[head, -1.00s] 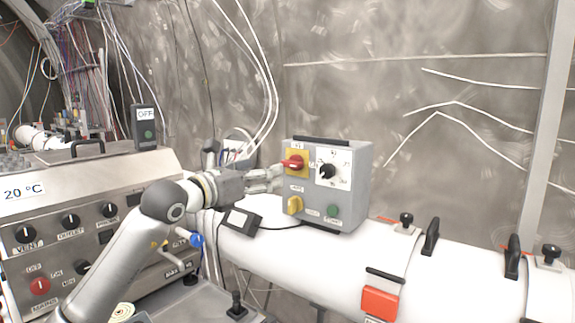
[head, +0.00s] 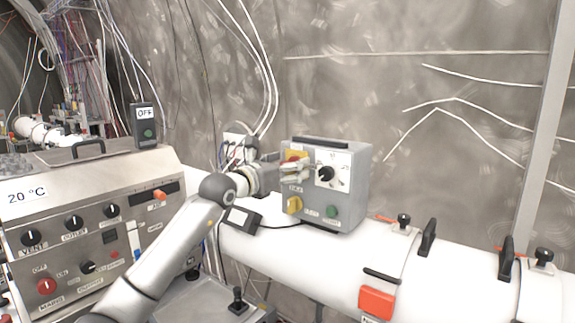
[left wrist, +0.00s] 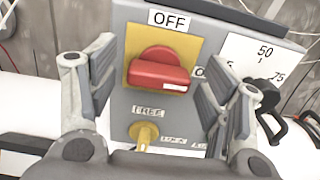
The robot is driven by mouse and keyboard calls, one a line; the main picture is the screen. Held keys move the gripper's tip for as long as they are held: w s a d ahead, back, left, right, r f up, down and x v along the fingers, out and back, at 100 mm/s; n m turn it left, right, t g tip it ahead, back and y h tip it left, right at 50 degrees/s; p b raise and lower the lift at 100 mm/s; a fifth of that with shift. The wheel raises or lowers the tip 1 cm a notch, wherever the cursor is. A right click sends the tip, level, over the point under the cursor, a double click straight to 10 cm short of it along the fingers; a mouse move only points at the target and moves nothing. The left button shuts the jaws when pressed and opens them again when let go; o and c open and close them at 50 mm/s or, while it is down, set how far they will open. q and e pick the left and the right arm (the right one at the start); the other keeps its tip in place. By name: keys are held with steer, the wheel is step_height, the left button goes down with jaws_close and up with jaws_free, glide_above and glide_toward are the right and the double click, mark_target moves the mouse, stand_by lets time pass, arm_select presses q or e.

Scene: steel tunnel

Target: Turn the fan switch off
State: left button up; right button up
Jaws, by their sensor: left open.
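The grey control box (head: 350,206) sits on the white pipe in the head view. Its red rotary switch on a yellow plate shows in the left wrist view (left wrist: 158,70), with an "OFF" label above it and a partly hidden label to its right. The red handle lies roughly horizontal. My left gripper (head: 296,172) is at the front of the box. In the left wrist view its two open fingers (left wrist: 155,85) stand on either side of the red switch, apart from it. In the head view the gripper hides most of the switch. My right gripper is not in view.
A black dial (head: 325,174), a yellow knob (head: 294,205) and a green button (head: 332,211) are on the same box face. A steel panel with knobs (head: 75,222) stands at left. The white pipe (head: 285,262) runs below the box.

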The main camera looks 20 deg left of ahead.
arm_select(q)
steer(key=c, duration=1)
